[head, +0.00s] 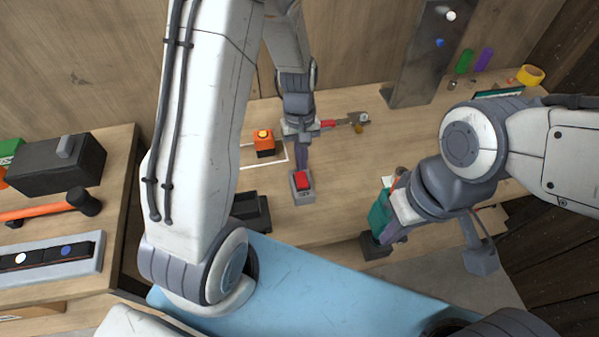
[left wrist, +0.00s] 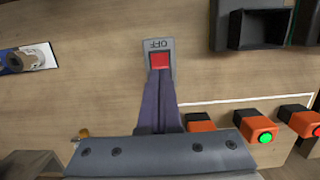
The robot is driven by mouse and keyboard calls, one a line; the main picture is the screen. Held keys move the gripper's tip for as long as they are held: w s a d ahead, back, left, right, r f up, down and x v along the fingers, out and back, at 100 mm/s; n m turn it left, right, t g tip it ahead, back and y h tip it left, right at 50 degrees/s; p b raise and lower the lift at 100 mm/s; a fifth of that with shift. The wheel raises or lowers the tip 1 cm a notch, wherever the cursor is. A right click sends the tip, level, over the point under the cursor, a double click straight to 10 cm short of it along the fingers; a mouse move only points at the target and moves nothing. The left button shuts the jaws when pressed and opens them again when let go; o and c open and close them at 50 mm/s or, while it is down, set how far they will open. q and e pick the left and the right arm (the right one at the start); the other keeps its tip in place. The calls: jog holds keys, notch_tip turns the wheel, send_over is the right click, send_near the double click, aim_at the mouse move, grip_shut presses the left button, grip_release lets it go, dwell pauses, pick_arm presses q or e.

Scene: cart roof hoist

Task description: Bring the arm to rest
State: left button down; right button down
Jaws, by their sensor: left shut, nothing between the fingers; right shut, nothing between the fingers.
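My left gripper (head: 302,164) points down at the bench with its fingers shut and empty. Its tips are at a grey switch box (head: 303,196) with a red button (head: 302,180). In the left wrist view the shut fingers (left wrist: 160,80) reach the lower edge of the red button (left wrist: 160,61), below the upside-down word OFF; I cannot tell whether they touch it. My right gripper (head: 390,236) is shut, low at the bench's front edge, beside a teal object (head: 380,212) and a dark block (head: 375,248). My right wrist partly hides this spot.
An orange button box (head: 264,148) stands inside a white outline left of the switch box. A black open bin (head: 250,212) is nearer. Orange-and-black boxes (left wrist: 258,130) show in the left wrist view. A left side table holds a hammer (head: 50,208) and a black case (head: 58,165).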

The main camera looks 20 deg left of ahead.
pick_arm(q)
jog(key=shift+r, duration=0.45)
pick_arm(e)
jog(key=shift+r, duration=0.45)
pick_arm(q)
jog(key=shift+w, duration=0.1)
